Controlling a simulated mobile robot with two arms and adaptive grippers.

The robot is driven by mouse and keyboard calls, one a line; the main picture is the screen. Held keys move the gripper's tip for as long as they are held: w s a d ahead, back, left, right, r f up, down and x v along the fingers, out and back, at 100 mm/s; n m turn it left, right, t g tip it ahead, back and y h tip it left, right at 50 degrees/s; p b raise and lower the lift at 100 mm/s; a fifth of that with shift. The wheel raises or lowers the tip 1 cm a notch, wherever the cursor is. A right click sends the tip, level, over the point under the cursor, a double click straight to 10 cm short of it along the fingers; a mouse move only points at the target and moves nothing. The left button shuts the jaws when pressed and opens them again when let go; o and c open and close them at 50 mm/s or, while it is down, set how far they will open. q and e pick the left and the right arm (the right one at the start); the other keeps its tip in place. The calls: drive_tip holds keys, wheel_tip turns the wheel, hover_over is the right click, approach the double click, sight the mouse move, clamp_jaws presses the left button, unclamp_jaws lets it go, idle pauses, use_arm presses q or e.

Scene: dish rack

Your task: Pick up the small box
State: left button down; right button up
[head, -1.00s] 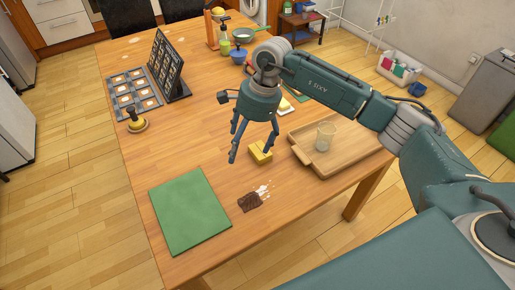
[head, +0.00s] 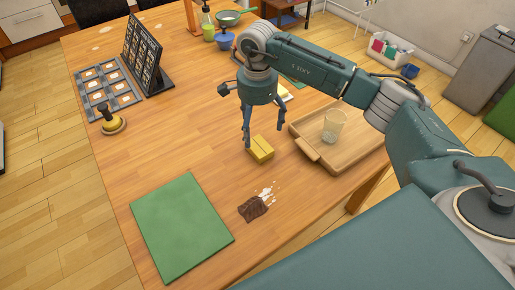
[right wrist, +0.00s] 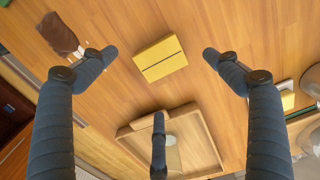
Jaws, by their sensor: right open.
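The small box (head: 261,149) is yellow with a dark line across it. It rests on the wooden table (head: 185,140), just left of a wooden tray. My right gripper (head: 264,134) is open above the box, with its fingers pointing down and partly in front of it. In the right wrist view the box (right wrist: 160,59) lies between the two spread fingertips of the gripper (right wrist: 158,54), with a gap on each side. A third finger shows at the bottom middle there. The gripper holds nothing. My left gripper is not in view.
A wooden tray (head: 305,148) bearing a clear glass (head: 333,126) stands right of the box. A melted brown ice cream bar (head: 253,208) and a green mat (head: 181,228) lie in front.

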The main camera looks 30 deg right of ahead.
sight(258, 146)
drive_tip(key=f, duration=0.3)
drive_tip(key=shift+s, duration=0.25)
wheel_tip(258, 146, down, 4)
drive_tip(key=shift+w+d+f+p, duration=0.1)
drive_tip(key=shift+p, duration=0.9)
drive_tip(key=shift+f, duration=0.6)
drive_tip(key=c, duration=1.6)
